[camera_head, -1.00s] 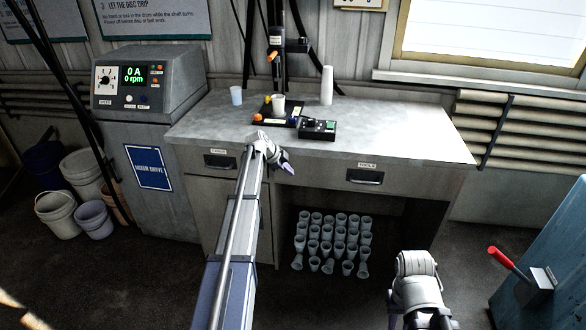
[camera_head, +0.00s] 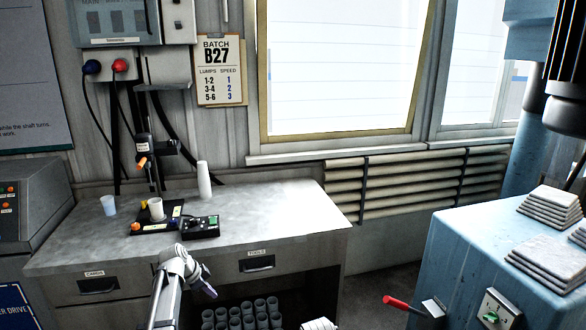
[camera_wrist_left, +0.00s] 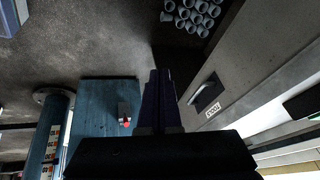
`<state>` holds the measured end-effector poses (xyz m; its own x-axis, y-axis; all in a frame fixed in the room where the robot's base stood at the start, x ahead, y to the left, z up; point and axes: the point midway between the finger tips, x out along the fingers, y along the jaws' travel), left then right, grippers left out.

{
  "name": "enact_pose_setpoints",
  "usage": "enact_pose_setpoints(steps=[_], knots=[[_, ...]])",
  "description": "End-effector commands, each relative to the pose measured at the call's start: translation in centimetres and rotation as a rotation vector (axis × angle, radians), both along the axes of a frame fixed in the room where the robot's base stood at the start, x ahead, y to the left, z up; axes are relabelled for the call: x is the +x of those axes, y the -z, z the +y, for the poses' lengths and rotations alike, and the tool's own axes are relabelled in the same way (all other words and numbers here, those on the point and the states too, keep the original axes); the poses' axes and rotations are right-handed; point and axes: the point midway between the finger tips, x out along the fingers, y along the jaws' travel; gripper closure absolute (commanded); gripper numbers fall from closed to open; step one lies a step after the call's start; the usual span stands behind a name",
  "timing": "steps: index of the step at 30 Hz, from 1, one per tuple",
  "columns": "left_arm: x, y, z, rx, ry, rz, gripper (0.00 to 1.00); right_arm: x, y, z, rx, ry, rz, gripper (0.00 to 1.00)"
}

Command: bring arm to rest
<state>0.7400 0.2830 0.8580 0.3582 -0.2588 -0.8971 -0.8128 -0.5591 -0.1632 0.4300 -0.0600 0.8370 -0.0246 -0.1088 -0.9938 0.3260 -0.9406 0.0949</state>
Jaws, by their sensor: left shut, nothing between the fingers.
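My left arm comes up from the bottom of the head view, with my left gripper (camera_head: 207,288) in front of the workbench (camera_head: 290,205), near its front edge. The gripper is shut and empty. In the left wrist view its two dark fingers (camera_wrist_left: 160,98) lie together, with nothing between them. Only a small white piece of my right arm (camera_head: 320,324) shows at the bottom edge of the head view. My right gripper is out of sight.
On the bench are a white cup (camera_head: 156,209) under the disperser, a pale blue cup (camera_head: 108,205), a cup stack (camera_head: 204,180) and a control box (camera_head: 200,227). Several cups (camera_head: 248,315) stand below. A blue cabinet (camera_head: 470,260) with a red-handled lever (camera_head: 398,302) stands right.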

Motion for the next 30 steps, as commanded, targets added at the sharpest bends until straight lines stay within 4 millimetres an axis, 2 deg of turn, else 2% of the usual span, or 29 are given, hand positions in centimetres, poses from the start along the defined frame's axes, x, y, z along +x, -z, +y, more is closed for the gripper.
enact_pose_setpoints(steps=[1, 3, 5, 6, 10, 12, 15, 18, 21, 30], knots=[[-3.0, -0.4, -4.0, -0.003, -0.022, 0.057, 1.0, 0.0, -0.8, 0.0, 0.0, 0.0, 0.0, 0.7], [-6.2, -0.4, -8.0, -0.002, -0.08, 0.138, 1.0, 0.0, -1.3, 0.0, 0.0, 0.0, 0.0, 0.7], [-9.3, -0.4, -11.2, 0.01, -0.136, 0.206, 1.0, 0.0, -1.8, 0.0, 0.0, 0.0, 0.0, 0.7], [-11.4, -0.5, -13.1, 0.024, -0.179, 0.248, 1.0, 0.0, -2.1, 0.0, 0.0, 0.0, 0.0, 0.7], [-18.9, -1.0, -18.2, 0.088, -0.332, 0.362, 1.0, 0.0, -3.1, 0.0, 0.0, 0.0, 0.0, 0.7], [-22.6, -1.3, -19.9, 0.129, -0.418, 0.4, 1.0, 0.0, -3.5, 0.0, 0.0, 0.0, 0.0, 0.7], [-26.6, -1.8, -21.3, 0.181, -0.527, 0.427, 1.0, 0.0, -4.0, 0.0, 0.0, 0.0, 0.0, 0.7], [-29.3, -2.1, -21.9, 0.219, -0.61, 0.435, 1.0, 0.0, -4.3, 0.0, 0.0, 0.0, 0.0, 0.7], [-30.7, -2.3, -22.2, 0.239, -0.66, 0.435, 1.0, 0.0, -4.4, 0.0, 0.0, 0.0, 0.0, 0.7], [-31.0, -2.3, -22.3, 0.247, -0.688, 0.435, 1.0, 0.0, -4.4, 0.0, 0.0, 0.0, 0.0, 0.7]])
